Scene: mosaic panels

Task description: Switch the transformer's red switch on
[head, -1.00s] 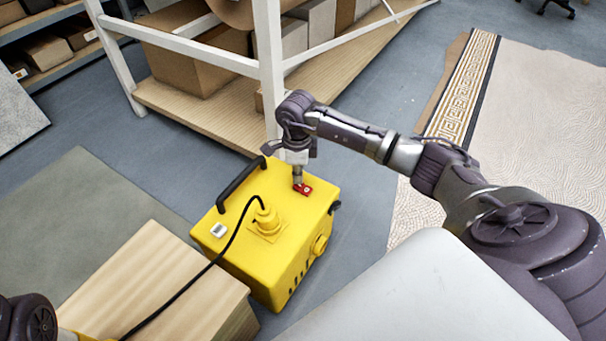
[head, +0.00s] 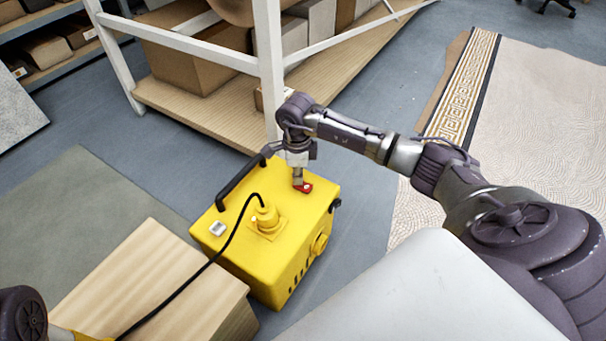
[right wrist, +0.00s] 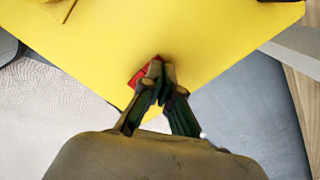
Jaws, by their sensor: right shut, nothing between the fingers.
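The transformer (head: 250,262) is a yellow box on the floor with a black handle (head: 240,183) and a black cable plugged into its top. Its red switch (head: 306,188) is near the far right corner of the top. My right gripper (head: 297,186) points down at the switch, with shut, empty fingers. In the right wrist view the fingertips (right wrist: 162,66) are at the red switch (right wrist: 137,78) and cover part of it. They look to be touching it or just above it. My left arm shows only at the bottom left corner; its gripper is out of view.
A wooden block (head: 150,285) stands left of the transformer, with the cable (head: 180,283) running across it. A white-framed shelf (head: 268,60) with boxes is behind. A patterned panel (head: 535,120) lies at the right. Grey floor is free between transformer and panel.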

